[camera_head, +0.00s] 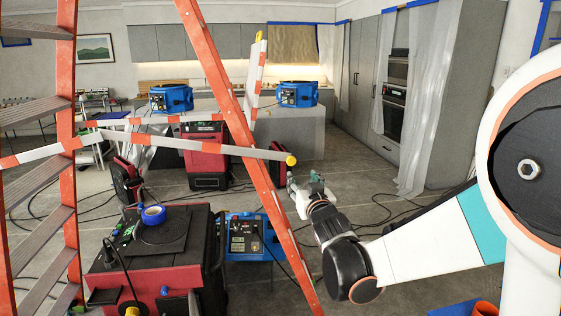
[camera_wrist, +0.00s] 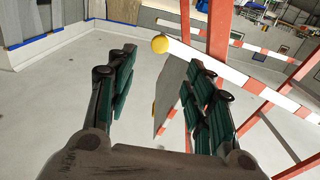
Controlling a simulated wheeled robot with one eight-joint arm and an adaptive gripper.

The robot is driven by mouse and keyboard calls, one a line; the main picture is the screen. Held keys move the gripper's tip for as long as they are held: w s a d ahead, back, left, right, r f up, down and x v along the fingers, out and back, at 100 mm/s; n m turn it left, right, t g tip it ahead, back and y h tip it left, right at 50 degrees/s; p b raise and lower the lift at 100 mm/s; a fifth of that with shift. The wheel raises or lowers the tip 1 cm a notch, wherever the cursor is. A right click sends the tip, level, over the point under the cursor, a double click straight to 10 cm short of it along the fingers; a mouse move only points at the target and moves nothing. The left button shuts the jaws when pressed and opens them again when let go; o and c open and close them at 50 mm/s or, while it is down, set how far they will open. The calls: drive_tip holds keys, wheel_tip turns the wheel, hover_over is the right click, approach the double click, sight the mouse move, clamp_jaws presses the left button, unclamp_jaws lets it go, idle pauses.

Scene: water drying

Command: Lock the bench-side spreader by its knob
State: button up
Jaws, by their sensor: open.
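An orange stepladder (camera_head: 222,85) stands in front of me with red-and-white striped spreader bars. The near bar (camera_head: 190,144) runs right across the ladder and ends in a yellow knob (camera_head: 291,160). A second striped bar (camera_head: 255,72) slants up farther back, with yellow at its top end (camera_head: 259,36). I cannot tell for certain which one is bench-side. My gripper (camera_head: 304,184) is open and empty, just below and right of the near knob. In the wrist view, a yellow knob (camera_wrist: 160,43) shows between and beyond the open fingers (camera_wrist: 162,62), apart from them.
A red machine (camera_head: 150,275) with blue tape on top and a blue machine (camera_head: 246,238) stand beneath the ladder. Blue units sit on the grey island (camera_head: 305,125) behind. Cables cross the floor. Plastic sheeting (camera_head: 420,120) hangs at the right. Open floor lies around my gripper.

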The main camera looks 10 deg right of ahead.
sight(292, 162)
drive_tip(key=w+b, duration=0.1)
drive_tip(key=w, duration=1.3)
